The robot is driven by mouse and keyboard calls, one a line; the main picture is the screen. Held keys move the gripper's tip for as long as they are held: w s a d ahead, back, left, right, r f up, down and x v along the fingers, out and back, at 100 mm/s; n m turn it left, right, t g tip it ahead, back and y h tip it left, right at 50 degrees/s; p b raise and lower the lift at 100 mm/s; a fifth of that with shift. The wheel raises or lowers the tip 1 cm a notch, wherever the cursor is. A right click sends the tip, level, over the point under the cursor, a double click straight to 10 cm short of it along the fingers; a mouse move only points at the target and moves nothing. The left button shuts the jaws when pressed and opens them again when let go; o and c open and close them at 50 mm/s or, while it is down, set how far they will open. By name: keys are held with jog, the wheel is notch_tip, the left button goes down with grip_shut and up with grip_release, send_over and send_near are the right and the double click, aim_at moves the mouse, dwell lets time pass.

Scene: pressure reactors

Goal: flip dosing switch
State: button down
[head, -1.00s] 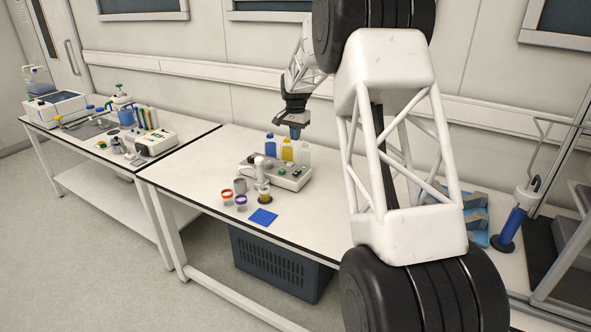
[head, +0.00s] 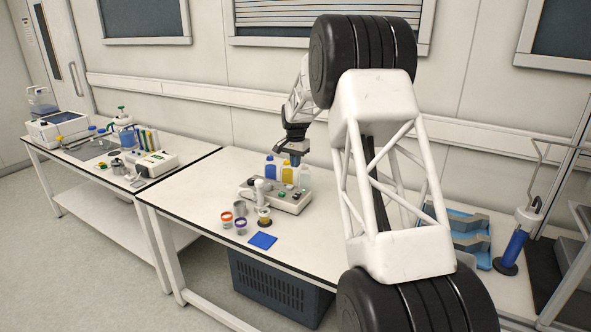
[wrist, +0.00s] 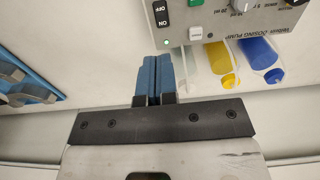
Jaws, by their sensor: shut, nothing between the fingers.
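The dosing pump (head: 275,198) is a light grey box on the middle table. In the wrist view its panel (wrist: 213,29) shows at the top right, with a black switch (wrist: 162,13) marked ON and OFF at its left end. A green light (wrist: 168,43) shows near the switch. My gripper (wrist: 152,58) is shut and empty, its blue fingers together just below the panel's left edge in that view, apart from the switch. In the head view my gripper (head: 296,160) is above the right part of the pump, near the bottles.
Blue-, yellow- and clear-bodied bottles (head: 286,174) stand behind the pump. Small cups (head: 240,226) and a blue square (head: 263,240) lie in front of it. A blue tray (head: 470,222) is farther right. The table's front left is clear.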

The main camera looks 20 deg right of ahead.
aim_at(295, 196)
notch_tip(295, 196, down, 13)
jog(key=shift+f, duration=0.1)
dwell(0.6)
